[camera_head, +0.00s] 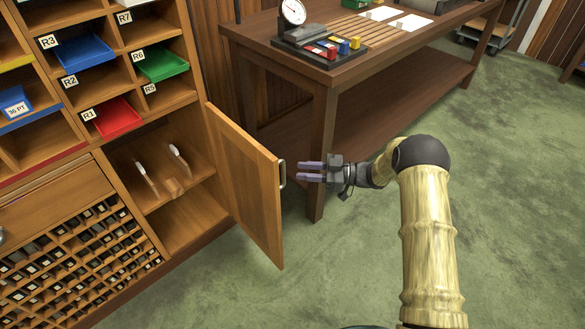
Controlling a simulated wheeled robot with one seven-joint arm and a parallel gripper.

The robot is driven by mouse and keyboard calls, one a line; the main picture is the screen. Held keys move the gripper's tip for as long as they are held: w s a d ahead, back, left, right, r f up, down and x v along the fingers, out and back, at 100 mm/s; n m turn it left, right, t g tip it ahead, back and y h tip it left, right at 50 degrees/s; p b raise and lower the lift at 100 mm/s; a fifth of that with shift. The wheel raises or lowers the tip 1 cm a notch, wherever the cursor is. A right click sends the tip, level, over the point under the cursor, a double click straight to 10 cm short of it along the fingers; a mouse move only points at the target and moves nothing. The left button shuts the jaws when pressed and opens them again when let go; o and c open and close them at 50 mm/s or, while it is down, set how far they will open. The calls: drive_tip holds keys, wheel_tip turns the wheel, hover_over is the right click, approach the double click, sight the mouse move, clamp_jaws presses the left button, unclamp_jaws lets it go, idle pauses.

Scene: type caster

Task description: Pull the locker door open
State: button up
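The wooden locker door (250,190) stands swung well out from the cabinet, hinged on its left side, so the locker's inside shows. A metal pull handle (282,174) is on the door's right edge. My gripper (299,171) is to the right of the handle, its two purple fingers pointing left at it. The fingers are parted with a gap between them and hold nothing. The fingertips look a little apart from the handle; the exact depth between them is hard to tell.
The open locker compartment (160,165) holds two white-handled brushes or tools. Coloured bins, including a red bin (113,117), fill the shelves above. A wooden workbench (345,60) with a dial gauge stands behind the door and my arm. Green floor (340,260) is clear in front.

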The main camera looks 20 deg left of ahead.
drive_tip(key=w+d+p, duration=0.1)
drive_tip(key=w+d, duration=0.1)
drive_tip(key=d, duration=0.8)
drive_tip(key=shift+d, duration=0.25)
drive_tip(key=shift+r, duration=0.15)
